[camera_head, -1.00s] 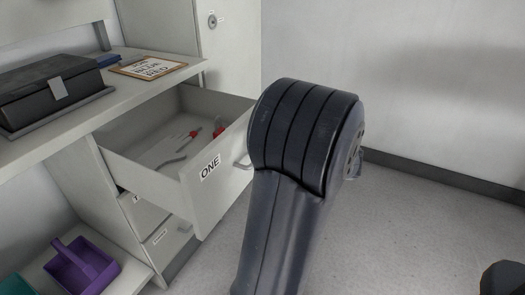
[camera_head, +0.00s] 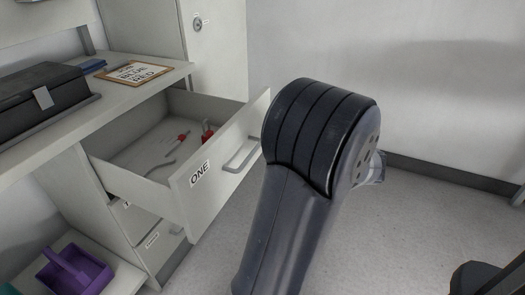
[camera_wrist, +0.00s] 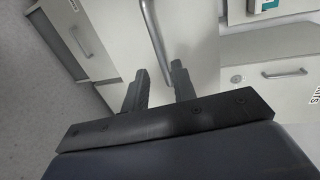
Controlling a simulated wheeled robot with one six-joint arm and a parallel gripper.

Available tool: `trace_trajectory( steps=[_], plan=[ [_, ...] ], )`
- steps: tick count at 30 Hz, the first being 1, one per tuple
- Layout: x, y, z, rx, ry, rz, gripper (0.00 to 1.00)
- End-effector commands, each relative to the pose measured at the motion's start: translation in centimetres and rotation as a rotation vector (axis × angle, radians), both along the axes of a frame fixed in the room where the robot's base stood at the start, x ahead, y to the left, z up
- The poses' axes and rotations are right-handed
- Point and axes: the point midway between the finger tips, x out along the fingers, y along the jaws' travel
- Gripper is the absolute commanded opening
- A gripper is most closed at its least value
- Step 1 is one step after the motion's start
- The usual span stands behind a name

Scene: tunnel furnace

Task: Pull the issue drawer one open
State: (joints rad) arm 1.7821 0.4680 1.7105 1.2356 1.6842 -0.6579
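Drawer one (camera_head: 205,196), a pale grey drawer labelled "ONE", stands well out from the cabinet under the worktop. Red-handled tools (camera_head: 182,136) lie inside the drawer. In the wrist view, my gripper (camera_wrist: 157,72) has its two dark fingers apart with nothing held between them. A bar handle (camera_wrist: 152,28) on a pale front shows just beyond the fingertips. My arm hides the gripper in the head view.
The worktop (camera_head: 120,92) bears a dark case (camera_head: 40,105) and a clipboard (camera_head: 134,73). Smaller drawers (camera_head: 158,243) sit below drawer one. A purple bin (camera_head: 75,270) stands at lower left. The floor to the right is mostly clear.

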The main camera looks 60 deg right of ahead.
Motion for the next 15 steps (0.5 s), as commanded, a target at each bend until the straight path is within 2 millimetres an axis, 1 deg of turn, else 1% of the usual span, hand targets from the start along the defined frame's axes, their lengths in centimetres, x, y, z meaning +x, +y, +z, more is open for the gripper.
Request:
trace_trajectory(
  steps=[1,6,15],
  plan=[
    [-0.9,-0.1,0.3,0.0,0.001,-0.004,0.26],
    [-2.4,-0.2,0.6,-0.001,0.001,-0.001,0.26],
    [-2.8,-0.2,0.5,-0.001,0.001,0.001,0.26]
  ],
)
